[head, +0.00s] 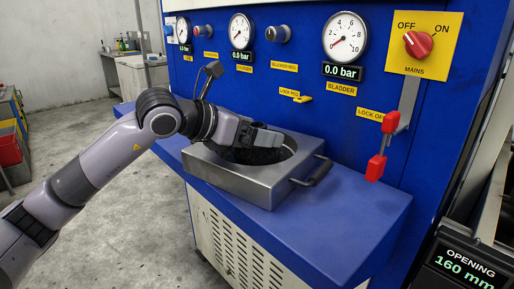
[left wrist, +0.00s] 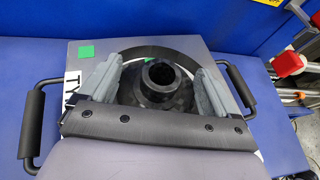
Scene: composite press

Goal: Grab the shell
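The shell (left wrist: 160,82) is a black part with a round upright neck, seated in the round opening of a grey metal mould box (head: 230,176). The box stands on the blue press ledge, and its top also shows in the left wrist view (left wrist: 195,45). My left gripper (head: 262,142) is over the opening in the head view. In the left wrist view its two grey fingers (left wrist: 158,72) are spread on either side of the neck, with gaps between. In the head view the arm and box rim hide most of the shell. My right gripper is not in view.
The box has a black handle on each side (head: 318,172). The blue press panel (head: 290,110) with gauges rises close behind. A red-ended lever (head: 376,168) hangs at the right. The ledge (head: 350,215) is clear right of the box.

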